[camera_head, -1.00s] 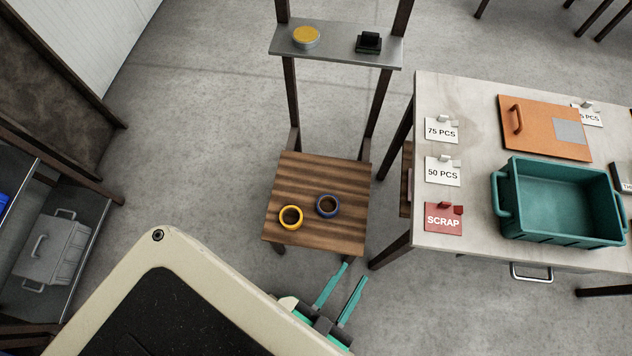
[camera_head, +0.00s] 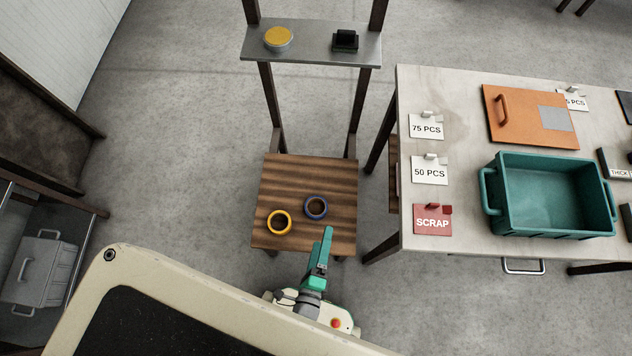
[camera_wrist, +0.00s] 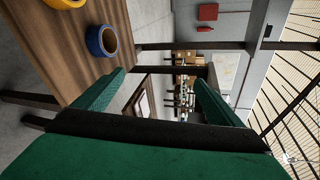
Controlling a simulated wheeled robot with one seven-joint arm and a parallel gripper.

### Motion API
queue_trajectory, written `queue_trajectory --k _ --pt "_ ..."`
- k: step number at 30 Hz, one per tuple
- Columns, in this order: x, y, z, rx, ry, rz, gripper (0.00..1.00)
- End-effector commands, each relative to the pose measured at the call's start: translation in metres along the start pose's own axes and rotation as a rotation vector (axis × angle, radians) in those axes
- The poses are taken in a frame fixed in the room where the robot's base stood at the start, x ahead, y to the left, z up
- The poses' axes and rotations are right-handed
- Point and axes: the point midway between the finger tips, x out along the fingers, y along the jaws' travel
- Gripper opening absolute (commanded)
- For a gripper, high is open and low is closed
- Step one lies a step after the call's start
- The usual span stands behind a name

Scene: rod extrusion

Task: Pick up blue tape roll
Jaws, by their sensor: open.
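The blue tape roll (camera_head: 316,207) lies flat on the striped wooden seat (camera_head: 330,170), right of the yellow tape roll (camera_head: 279,222). My gripper (camera_head: 327,236) is at the seat's front right edge, in front of the blue roll and apart from it. In the wrist view the gripper (camera_wrist: 165,90) shows two green fingers spread apart with nothing between them. The blue roll (camera_wrist: 102,41) shows there at upper left, outside the fingers, and part of the yellow roll (camera_wrist: 62,3) is cut off at the top edge.
A metal shelf (camera_head: 300,52) on dark posts rises behind the seat, holding a yellow-topped round tin (camera_head: 278,38) and a black block (camera_head: 345,41). A worktable (camera_head: 460,120) with a teal bin (camera_head: 550,200) stands close on the right. Open floor lies left of the seat.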

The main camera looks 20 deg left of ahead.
Motion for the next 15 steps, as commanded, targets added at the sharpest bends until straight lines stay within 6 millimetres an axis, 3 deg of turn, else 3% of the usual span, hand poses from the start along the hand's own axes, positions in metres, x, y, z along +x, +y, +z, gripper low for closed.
queue_trajectory --k 3,9,15 --pt "0.031 0.041 0.004 0.354 -0.007 0.027 0.9" --pt "0.072 0.1 0.011 0.903 0.028 0.076 0.9" --pt "0.096 0.136 0.017 1.242 0.076 0.102 0.9"
